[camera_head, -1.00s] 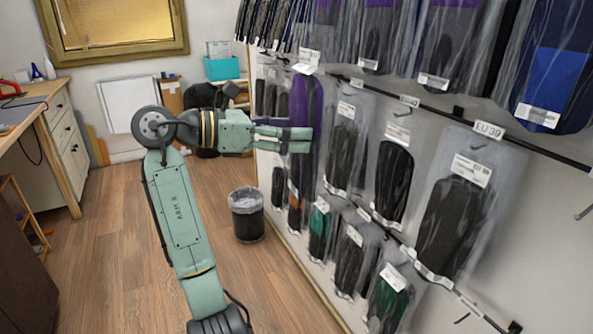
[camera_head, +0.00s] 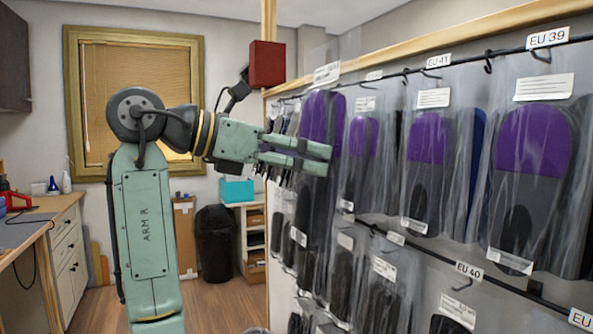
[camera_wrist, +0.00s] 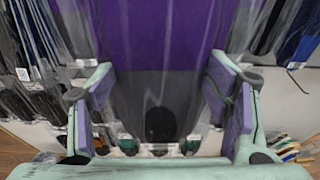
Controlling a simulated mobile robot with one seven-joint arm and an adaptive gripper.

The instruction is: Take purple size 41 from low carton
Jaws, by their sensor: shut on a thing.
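My gripper (camera_head: 328,160) is shut on a clear bag with a purple and dark grey insole (camera_head: 316,118), in front of the wall rack. The bag hangs upright with a white label (camera_head: 326,73) at its top; the size print is too small to read. In the wrist view the bagged insole (camera_wrist: 165,35) fills the middle, purple above and dark below, between the two finger pads of my gripper (camera_wrist: 160,95). No carton can be made out in either view.
Bagged insoles hang in rows on the rack at right, several with purple tops, under tags EU 41 (camera_head: 438,61) and EU 39 (camera_head: 547,38). A red box (camera_head: 267,64) sits above my gripper. A black bin (camera_head: 215,243) and drawer bench (camera_head: 68,240) stand behind; floor between is open.

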